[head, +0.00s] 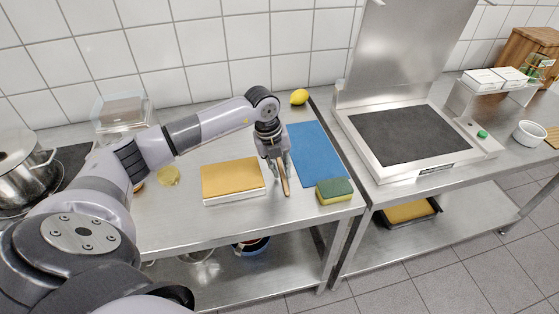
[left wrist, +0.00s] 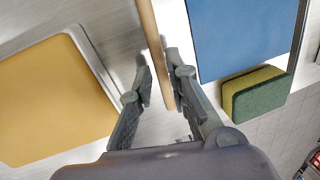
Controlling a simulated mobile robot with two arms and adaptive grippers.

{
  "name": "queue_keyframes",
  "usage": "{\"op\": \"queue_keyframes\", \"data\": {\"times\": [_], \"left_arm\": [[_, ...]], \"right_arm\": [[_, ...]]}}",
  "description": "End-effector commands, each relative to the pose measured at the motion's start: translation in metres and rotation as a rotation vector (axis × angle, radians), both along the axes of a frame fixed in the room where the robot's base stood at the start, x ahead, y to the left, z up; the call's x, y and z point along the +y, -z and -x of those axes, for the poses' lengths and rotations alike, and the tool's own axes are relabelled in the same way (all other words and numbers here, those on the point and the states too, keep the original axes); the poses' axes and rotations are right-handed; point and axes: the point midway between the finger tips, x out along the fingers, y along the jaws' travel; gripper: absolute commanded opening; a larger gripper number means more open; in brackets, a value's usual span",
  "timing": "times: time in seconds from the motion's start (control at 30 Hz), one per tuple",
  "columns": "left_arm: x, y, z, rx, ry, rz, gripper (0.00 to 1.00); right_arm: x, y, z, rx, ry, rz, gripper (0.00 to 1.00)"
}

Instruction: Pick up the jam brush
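The jam brush shows as a slim brown wooden handle (head: 285,182) on the steel table. In the left wrist view the handle (left wrist: 153,42) runs down between the two fingers of my left gripper (left wrist: 158,80). The fingers stand apart, with a gap between the left finger and the handle. The right finger is very close to the handle; I cannot tell whether it touches. In the head view my left gripper (head: 274,155) points down over the brush. The brush's head is hidden or not clear. My right gripper is in neither view.
A blue mat (head: 316,154) and a green-yellow sponge (head: 334,191) lie to the right. A lemon (head: 299,97) sits behind. A pot (head: 22,168) stands far left, a hot plate (head: 410,134) right.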

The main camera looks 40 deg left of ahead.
Motion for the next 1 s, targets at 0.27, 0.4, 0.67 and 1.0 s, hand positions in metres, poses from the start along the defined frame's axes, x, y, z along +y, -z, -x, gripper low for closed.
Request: {"op": "queue_keyframes", "data": {"times": [0.27, 0.4, 0.67, 1.0], "left_arm": [[-0.0017, 0.0124, -0.0015, -0.001, 0.001, -0.001, 0.16], [-0.0018, 0.0122, -0.0015, -0.001, 0.001, -0.001, 0.12], [-0.0016, 0.0118, -0.0015, -0.001, 0.001, -0.001, 0.00], [-0.0016, 0.0114, -0.0017, -0.002, 0.001, 0.000, 0.00]], "right_arm": [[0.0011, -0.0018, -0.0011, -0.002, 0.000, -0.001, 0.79], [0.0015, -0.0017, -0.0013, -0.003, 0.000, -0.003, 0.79], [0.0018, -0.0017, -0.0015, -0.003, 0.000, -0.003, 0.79], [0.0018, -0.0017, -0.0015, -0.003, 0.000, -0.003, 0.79]]}}
